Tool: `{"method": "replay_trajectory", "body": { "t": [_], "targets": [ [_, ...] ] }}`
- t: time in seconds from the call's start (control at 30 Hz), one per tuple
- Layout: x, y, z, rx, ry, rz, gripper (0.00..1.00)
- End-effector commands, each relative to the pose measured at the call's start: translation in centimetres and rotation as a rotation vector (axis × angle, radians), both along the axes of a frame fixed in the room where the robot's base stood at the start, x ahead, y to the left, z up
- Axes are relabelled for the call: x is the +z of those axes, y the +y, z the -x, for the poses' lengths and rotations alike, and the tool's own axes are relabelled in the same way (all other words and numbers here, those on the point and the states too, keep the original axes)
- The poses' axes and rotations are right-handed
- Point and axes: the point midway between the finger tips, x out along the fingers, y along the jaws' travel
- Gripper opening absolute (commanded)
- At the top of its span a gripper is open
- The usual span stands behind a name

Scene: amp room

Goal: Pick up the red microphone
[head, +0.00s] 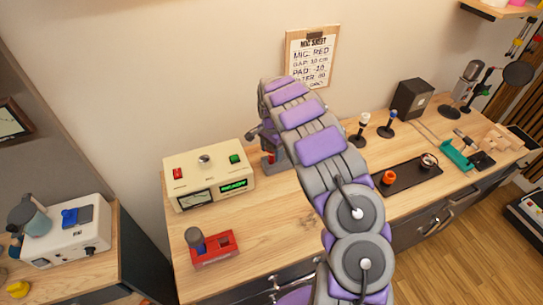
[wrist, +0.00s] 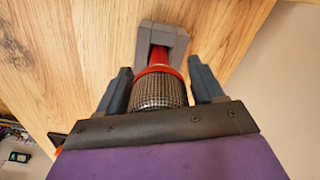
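The red microphone shows in the wrist view, with a grey mesh head (wrist: 158,91) and a red collar and body. Its far end sits in a grey holder (wrist: 163,38) on the wooden table. My gripper (wrist: 160,84) is open, with one dark finger on each side of the mesh head. A narrow gap shows on the right; the left finger is very near the head, and I cannot tell if it touches. In the head view my gripper (head: 262,133) is partly hidden by my arm, above a small patch of red and grey (head: 270,158) at the table's back.
A cream amplifier box (head: 208,174) stands left of my gripper, and a red block with a grey knob (head: 212,246) in front. Two small microphones (head: 362,128) (head: 388,125), a black speaker (head: 412,98) and a dark tray (head: 407,178) are to the right. The wall is close behind.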

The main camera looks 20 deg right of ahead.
Motion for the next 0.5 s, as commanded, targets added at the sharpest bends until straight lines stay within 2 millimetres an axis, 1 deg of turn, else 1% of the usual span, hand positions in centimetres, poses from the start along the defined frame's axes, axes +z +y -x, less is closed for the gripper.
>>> {"method": "replay_trajectory", "body": {
  "t": [0.03, 0.07, 0.5],
  "targets": [
    [0.0, 0.0, 0.0, 0.0, 0.0, 0.0, 0.62],
    [0.0, 0.0, 0.0, 0.0, 0.0, 0.0, 0.59],
    [0.04, -0.01, -0.01, 0.0, 0.0, 0.0, 0.17]
  ]
}}
